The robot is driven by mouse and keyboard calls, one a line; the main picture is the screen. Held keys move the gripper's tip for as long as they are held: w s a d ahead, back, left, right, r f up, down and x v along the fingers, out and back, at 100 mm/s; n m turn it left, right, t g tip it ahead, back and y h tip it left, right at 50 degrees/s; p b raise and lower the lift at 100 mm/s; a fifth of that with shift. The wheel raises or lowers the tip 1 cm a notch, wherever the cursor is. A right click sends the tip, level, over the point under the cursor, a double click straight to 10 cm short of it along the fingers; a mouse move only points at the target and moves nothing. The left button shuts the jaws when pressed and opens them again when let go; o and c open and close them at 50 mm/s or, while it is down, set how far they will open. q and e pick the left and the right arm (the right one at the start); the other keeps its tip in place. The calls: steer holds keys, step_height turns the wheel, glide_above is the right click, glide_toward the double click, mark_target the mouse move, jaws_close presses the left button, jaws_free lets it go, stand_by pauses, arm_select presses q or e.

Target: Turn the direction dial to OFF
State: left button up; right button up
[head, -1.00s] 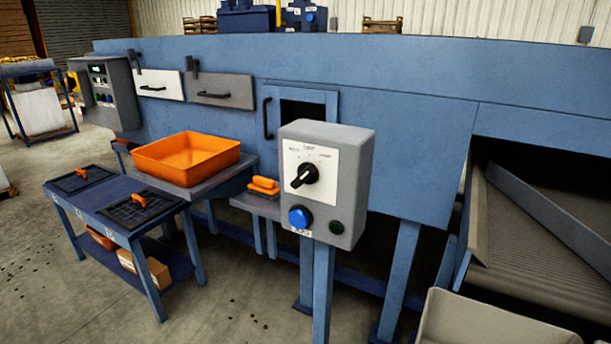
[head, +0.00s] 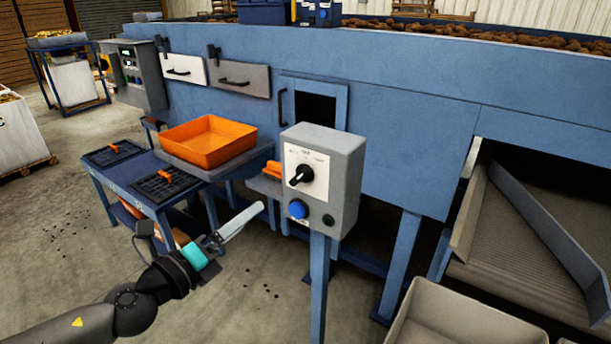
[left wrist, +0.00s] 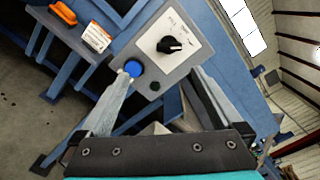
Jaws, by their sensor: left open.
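The direction dial (head: 300,175) is a black knob on a white plate, on the front of a grey control box (head: 345,180) on a blue post. Its handle lies slanted, from lower left to upper right in the head view. The plate's small labels are too blurred to read. The dial also shows in the left wrist view (left wrist: 170,44), beyond the fingertips. My left gripper (head: 258,210) is open and empty, left of and below the box. In the left wrist view one fingertip overlaps the blue button's edge; I cannot tell if they touch. My right gripper is not in view.
A blue button (head: 298,209) and a dark green one (head: 328,220) sit below the dial. An orange tray (head: 208,145) and blue table (head: 135,185) stand to the left. A pale bin (head: 450,320) is at lower right. Blue machine panels (head: 400,120) rise behind.

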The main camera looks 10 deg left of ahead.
arm_select(q)
steer(key=d+r, duration=0.1)
steer(key=p, duration=0.4)
glide_toward(296, 180)
steer(key=shift+m+h, duration=0.3)
steer(key=x, duration=0.7)
steer(key=shift+w, duration=0.25)
steer(key=shift+x, duration=1)
steer(key=c, duration=1.3)
